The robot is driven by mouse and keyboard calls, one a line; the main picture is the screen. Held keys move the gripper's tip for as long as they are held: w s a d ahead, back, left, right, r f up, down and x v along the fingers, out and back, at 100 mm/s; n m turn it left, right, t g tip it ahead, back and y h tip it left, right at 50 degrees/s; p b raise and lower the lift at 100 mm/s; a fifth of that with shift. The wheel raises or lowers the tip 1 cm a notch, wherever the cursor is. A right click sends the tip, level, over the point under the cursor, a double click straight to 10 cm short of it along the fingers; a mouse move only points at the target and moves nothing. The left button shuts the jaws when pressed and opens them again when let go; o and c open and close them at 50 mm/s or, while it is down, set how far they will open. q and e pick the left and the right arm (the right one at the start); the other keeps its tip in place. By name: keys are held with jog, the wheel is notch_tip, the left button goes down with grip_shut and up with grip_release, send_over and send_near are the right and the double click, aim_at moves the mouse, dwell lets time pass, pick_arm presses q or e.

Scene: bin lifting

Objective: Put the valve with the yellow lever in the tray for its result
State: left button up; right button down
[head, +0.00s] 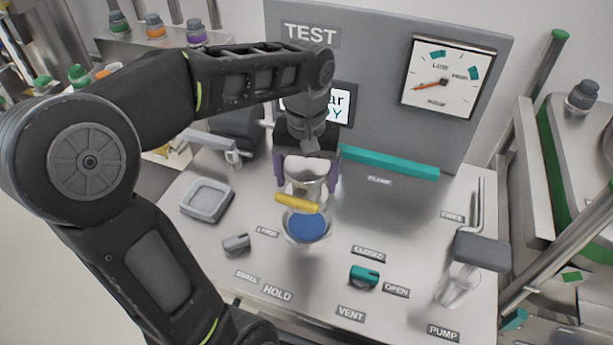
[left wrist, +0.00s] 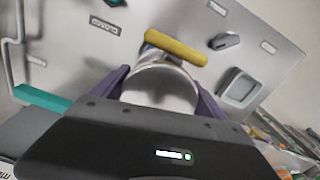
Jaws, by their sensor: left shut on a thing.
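The valve (head: 308,182) has a pale metallic round body and a yellow lever (head: 298,203). My left gripper (head: 307,170) is shut on the valve body from above, purple fingers either side. In the left wrist view the valve (left wrist: 160,82) sits between the fingers, its yellow lever (left wrist: 175,47) beyond them. Below it in the head view is a round blue seat (head: 306,226) with a pale rim; I cannot tell whether the valve touches it. A small grey square tray (head: 206,200) lies left on the bench. My right gripper is not in view.
The bench carries a teal knob (head: 364,276) between CLOSED and OPEN, a grey knob (head: 236,243), a pump lever (head: 481,250) and a teal bar (head: 390,163). The TEST panel (head: 382,120) has a dial (head: 447,77), needle pointing left. My arm partly covers the display (head: 338,104). A green-edged container (head: 575,150) stands right.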

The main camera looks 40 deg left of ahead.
aim_at(306, 167)
pick_arm(q)
jog(key=shift+r, duration=0.15)
jog(key=shift+r+p, duration=2.05)
jog(key=shift+r, duration=0.4)
